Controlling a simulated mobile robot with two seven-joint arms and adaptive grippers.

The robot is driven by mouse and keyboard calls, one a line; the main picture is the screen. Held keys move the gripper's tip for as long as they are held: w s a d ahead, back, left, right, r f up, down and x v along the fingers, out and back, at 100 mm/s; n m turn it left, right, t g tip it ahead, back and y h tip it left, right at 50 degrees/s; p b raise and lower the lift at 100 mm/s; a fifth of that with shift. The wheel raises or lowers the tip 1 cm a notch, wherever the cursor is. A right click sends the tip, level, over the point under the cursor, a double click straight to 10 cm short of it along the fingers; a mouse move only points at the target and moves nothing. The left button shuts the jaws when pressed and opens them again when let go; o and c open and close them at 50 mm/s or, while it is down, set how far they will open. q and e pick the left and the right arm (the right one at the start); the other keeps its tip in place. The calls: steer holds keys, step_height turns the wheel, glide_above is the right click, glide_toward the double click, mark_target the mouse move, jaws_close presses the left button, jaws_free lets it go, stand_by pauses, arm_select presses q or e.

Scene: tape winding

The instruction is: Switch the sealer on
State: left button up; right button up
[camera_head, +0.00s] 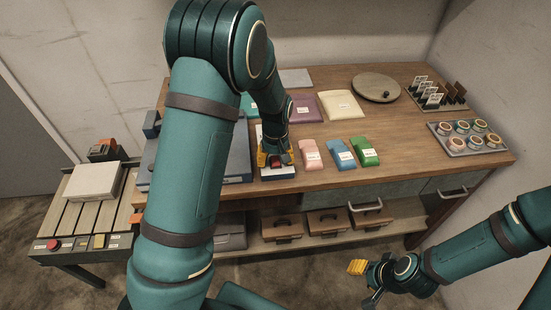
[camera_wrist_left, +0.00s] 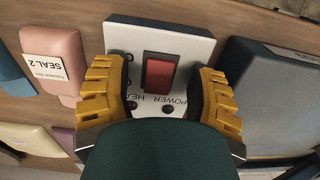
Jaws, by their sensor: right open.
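The white control panel (camera_head: 278,173) stands on the bench beside a blue-grey box (camera_head: 237,165). In the left wrist view the panel (camera_wrist_left: 190,42) carries a red rocker switch (camera_wrist_left: 159,74), small dark knobs and "POWER" lettering. My left gripper (camera_head: 275,158) is over the panel, pointing down. In the left wrist view its yellow fingers (camera_wrist_left: 163,98) are spread on either side of the switch, with gaps to it. My right gripper (camera_head: 365,280) is open and empty, low in front of the bench. Whether the switch is on cannot be told.
Pink (camera_head: 311,154), blue (camera_head: 341,153) and green (camera_head: 364,151) packets lie right of the panel. A round turntable (camera_head: 376,87) and a tray of rolls (camera_head: 490,151) are farther right. A roller conveyor (camera_head: 60,222) with a white block (camera_head: 94,181) stands at left.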

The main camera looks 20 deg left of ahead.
mark_target(276, 162)
arm_select(q)
step_height(276, 162, up, 12)
stand_by(0.7)
